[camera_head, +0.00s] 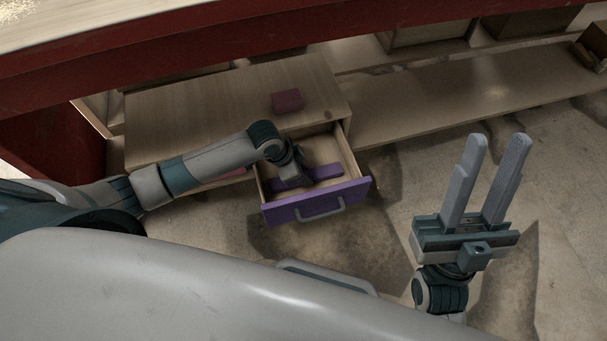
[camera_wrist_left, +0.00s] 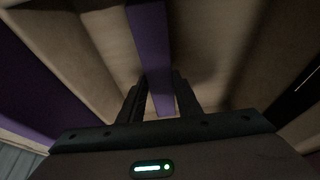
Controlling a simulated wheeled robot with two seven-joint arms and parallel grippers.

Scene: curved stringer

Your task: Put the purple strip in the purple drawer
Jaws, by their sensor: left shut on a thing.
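The purple drawer (camera_head: 345,196) is pulled out of a low wooden cabinet, with a grey handle on its front. The purple strip (camera_head: 326,172) is inside the drawer's outline in the head view. In the left wrist view the strip (camera_wrist_left: 151,45) runs away from between the fingers. My left gripper (camera_wrist_left: 158,100) is shut on the strip. In the head view its hand reaches down into the drawer, and the wrist hides its fingertips. Whether the strip touches the drawer floor cannot be told. My right gripper (camera_head: 498,142) is open and empty, to the right of the drawer, fingers pointing up in the picture.
A dull red block (camera_head: 287,100) lies on the cabinet top (camera_head: 215,100). A reddish drawer front (camera_head: 232,174) shows partly behind my left arm. A red-edged bench (camera_head: 260,38) overhangs the back. A low shelf (camera_head: 440,105) extends right. The floor around my right gripper is clear.

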